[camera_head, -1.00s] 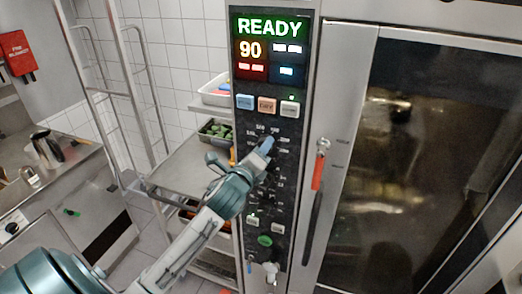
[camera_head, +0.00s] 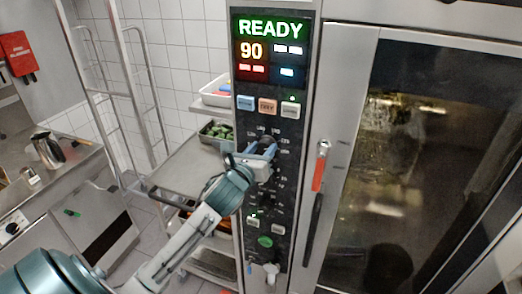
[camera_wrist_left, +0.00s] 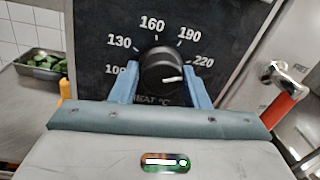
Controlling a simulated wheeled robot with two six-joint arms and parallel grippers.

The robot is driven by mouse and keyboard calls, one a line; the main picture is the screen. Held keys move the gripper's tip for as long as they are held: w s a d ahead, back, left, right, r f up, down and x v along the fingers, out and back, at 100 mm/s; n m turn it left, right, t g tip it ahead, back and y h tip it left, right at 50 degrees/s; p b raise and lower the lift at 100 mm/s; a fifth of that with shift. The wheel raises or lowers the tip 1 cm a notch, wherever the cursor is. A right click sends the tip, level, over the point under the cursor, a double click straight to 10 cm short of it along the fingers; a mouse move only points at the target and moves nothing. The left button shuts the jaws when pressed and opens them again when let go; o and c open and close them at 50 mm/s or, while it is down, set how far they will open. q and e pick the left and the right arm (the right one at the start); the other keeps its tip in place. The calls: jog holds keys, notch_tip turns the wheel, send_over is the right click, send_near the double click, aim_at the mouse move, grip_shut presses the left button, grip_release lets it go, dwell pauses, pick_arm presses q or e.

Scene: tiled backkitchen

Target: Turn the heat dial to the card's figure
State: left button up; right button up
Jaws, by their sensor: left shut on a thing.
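The heat dial (camera_wrist_left: 162,68) is a round black knob on the dark panel, with 100, 130, 160, 190 and 220 printed around it. Its white mark points right, roughly towards the 220 side; the exact setting is hard to read. My left gripper (camera_head: 265,150) is at the dial in the head view. In the left wrist view its two blue fingers (camera_wrist_left: 162,84) stand on either side of the knob, shut on it. The display (camera_head: 270,50) reads READY and 90. I cannot make out a card. My right gripper is not in view.
The oven door with its red-gripped handle (camera_head: 320,166) is right of the panel. Buttons (camera_head: 268,105) sit above the dial. A trolley (camera_head: 185,166) with trays of food stands to the left. A counter with a metal jug (camera_head: 47,150) is farther left.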

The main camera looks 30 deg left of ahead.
pick_arm(q)
jog(key=shift+r, duration=0.25)
jog(key=o, duration=0.9)
jog(key=shift+w+d+f, duration=0.1)
jog(key=shift+f, duration=0.05)
jog(key=shift+s+f+b, duration=0.2)
jog(key=shift+s+b, duration=0.15)
jog(key=shift+s, duration=0.15)
jog(key=shift+s+d+r+b, duration=0.1)
jog(key=shift+s+d+b, duration=0.25)
jog(key=shift+s, duration=1.25)
jog(key=shift+s+d+b, duration=0.25)
jog(key=shift+s+b, duration=0.05)
jog(key=shift+s, duration=1.35)
jog(key=shift+s+d+r+b, duration=0.1)
jog(key=shift+s+d+b, duration=0.25)
jog(key=shift+s, duration=1.25)
jog(key=shift+a, duration=0.1)
